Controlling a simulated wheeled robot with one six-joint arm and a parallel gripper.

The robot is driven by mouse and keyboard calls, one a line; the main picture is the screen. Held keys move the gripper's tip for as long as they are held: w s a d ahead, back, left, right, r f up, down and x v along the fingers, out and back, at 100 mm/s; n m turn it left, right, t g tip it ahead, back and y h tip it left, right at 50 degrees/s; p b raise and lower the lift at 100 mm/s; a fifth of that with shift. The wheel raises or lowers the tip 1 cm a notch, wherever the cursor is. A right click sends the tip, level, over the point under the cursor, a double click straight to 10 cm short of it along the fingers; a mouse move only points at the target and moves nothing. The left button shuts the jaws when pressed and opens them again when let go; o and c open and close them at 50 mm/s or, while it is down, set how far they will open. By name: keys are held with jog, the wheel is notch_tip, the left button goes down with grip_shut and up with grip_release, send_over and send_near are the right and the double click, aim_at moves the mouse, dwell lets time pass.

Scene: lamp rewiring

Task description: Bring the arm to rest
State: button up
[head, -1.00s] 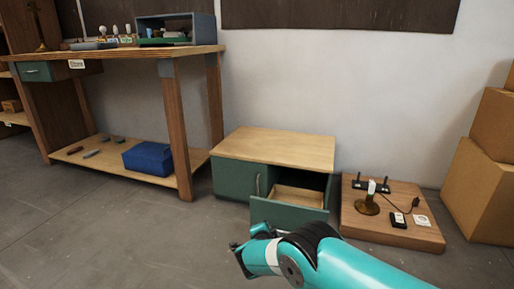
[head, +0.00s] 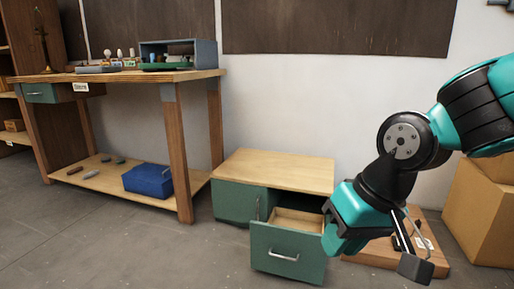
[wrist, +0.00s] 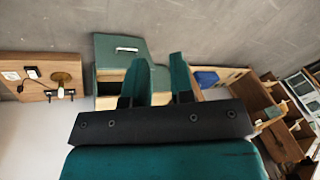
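My arm (head: 403,140) is bent at the right of the head view, in front of the low cabinet and the wooden board. My gripper (wrist: 160,60) shows in the wrist view with its two dark green fingers apart and nothing between them. In the head view its fingers cannot be made out clearly.
A low green cabinet (head: 283,170) has its drawer (head: 288,254) pulled open. Cardboard boxes (head: 482,215) stand right. A workbench (head: 130,76) stands left.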

jog(key=s+d+r+n+g, duration=0.1)
jog(key=s+d+n, duration=0.15)
jog(key=s, duration=0.85)
notch_tip(320, 180, up, 38)
jog(key=n+p, duration=0.1)
jog(key=p, duration=3.7)
jog(key=shift+s+a+g+y, duration=0.2)
jog(key=shift+s+g+y, duration=0.1)
jog(key=shift+s, duration=0.05)
jog(key=shift+d, duration=0.1)
